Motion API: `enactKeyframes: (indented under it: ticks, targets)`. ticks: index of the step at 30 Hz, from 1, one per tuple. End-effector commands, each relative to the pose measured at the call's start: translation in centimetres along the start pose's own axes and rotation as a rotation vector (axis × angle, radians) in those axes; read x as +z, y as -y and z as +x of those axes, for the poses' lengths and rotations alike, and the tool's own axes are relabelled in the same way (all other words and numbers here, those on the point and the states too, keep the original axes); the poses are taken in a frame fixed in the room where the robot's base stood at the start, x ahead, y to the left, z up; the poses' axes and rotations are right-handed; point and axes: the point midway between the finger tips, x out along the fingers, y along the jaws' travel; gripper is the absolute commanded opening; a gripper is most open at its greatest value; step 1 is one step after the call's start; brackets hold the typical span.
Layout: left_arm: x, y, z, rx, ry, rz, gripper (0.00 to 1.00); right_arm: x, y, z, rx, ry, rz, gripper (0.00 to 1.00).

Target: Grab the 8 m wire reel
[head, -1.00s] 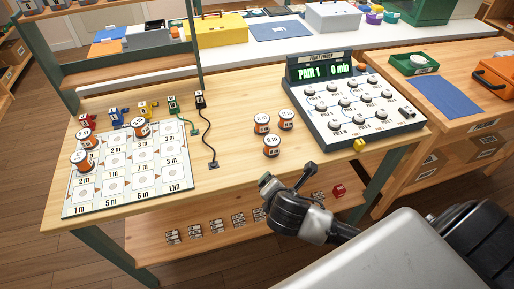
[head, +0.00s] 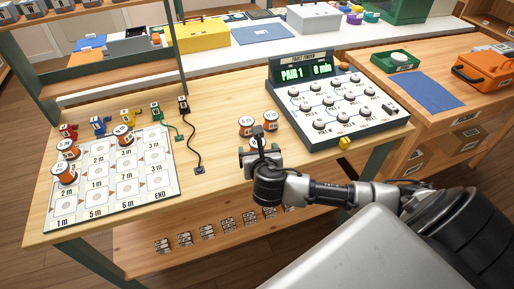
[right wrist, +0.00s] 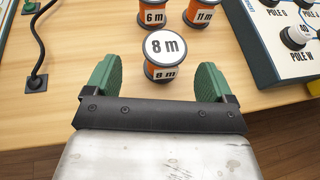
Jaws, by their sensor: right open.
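The 8 m wire reel (right wrist: 165,55), orange with a white top label, stands upright on the bench in the right wrist view. In the head view my right gripper mostly hides it. My right gripper (head: 260,155) is over the bench's front edge in the head view. In the right wrist view the right gripper (right wrist: 159,72) is open, its green fingers on either side of the 8 m reel with gaps on both sides. My left gripper is not in view.
The 6 m reel (right wrist: 152,14) and 11 m reel (right wrist: 203,14) stand just behind the 8 m reel. The fault finder box (head: 340,112) is to the right. A labelled board (head: 112,178) with several reels lies left, beyond a black cable (head: 193,140).

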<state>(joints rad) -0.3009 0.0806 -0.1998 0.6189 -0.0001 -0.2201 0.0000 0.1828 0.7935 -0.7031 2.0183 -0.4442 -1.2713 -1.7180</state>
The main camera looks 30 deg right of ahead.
Motion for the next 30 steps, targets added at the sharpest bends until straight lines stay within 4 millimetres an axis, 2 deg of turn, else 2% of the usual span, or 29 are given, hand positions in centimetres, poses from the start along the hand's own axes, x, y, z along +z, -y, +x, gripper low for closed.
enactKeyframes:
  ticks: [12,20,23,30]
  targets:
    - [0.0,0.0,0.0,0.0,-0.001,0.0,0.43,0.5,0.5,5.0,-0.001,-0.001,0.002,0.84]
    - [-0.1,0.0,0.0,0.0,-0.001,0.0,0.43,0.5,0.5,5.3,0.001,-0.002,0.002,0.84]
    - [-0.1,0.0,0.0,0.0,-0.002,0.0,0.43,0.5,0.5,5.3,0.001,-0.002,0.002,0.72]
    - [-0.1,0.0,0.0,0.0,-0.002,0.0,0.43,0.5,0.5,5.3,0.001,-0.002,0.002,0.35]
